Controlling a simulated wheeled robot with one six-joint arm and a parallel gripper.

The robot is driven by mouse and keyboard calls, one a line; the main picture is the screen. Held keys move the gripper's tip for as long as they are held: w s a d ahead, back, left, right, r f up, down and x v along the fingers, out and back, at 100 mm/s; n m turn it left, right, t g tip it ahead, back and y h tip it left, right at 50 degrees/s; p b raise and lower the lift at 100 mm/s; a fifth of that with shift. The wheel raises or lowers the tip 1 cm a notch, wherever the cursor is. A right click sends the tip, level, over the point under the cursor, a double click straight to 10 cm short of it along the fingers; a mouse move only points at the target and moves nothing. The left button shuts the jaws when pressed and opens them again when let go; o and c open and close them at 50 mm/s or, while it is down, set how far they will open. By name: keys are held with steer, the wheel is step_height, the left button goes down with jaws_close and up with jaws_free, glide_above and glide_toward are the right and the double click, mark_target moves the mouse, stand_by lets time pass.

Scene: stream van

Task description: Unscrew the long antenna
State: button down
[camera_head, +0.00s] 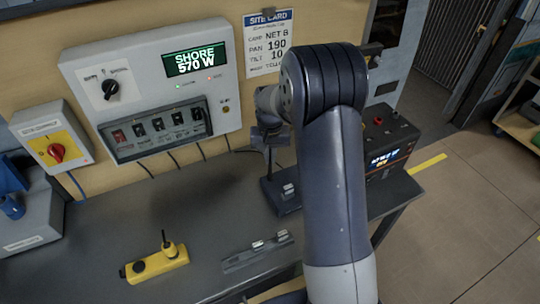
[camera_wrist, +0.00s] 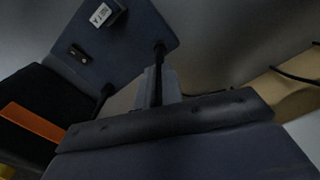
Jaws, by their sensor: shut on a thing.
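My gripper (camera_head: 270,138) is above a grey-blue base (camera_head: 283,192) on the bench, partly hidden by my forearm. It is shut on a thin dark upright antenna that rises from this base. In the wrist view the antenna's dark lower end (camera_wrist: 159,56) meets the grey base (camera_wrist: 130,40) just beyond the fingers (camera_wrist: 154,88). The upper part of the antenna is hidden. A label reading "NET A" (camera_wrist: 101,15) sits on a small block there.
A yellow handheld unit (camera_head: 158,265) and a grey holder (camera_head: 257,252) lie on the bench front. A dark box with a display (camera_head: 388,145) stands right of my arm. A power panel (camera_head: 150,88) and a yellow switch box (camera_head: 52,143) are at the back left. The bench middle is clear.

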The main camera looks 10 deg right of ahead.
steer(key=shift+n, duration=0.9)
steer(key=shift+n, duration=2)
steer(key=shift+n, duration=2)
steer(key=shift+n, duration=2)
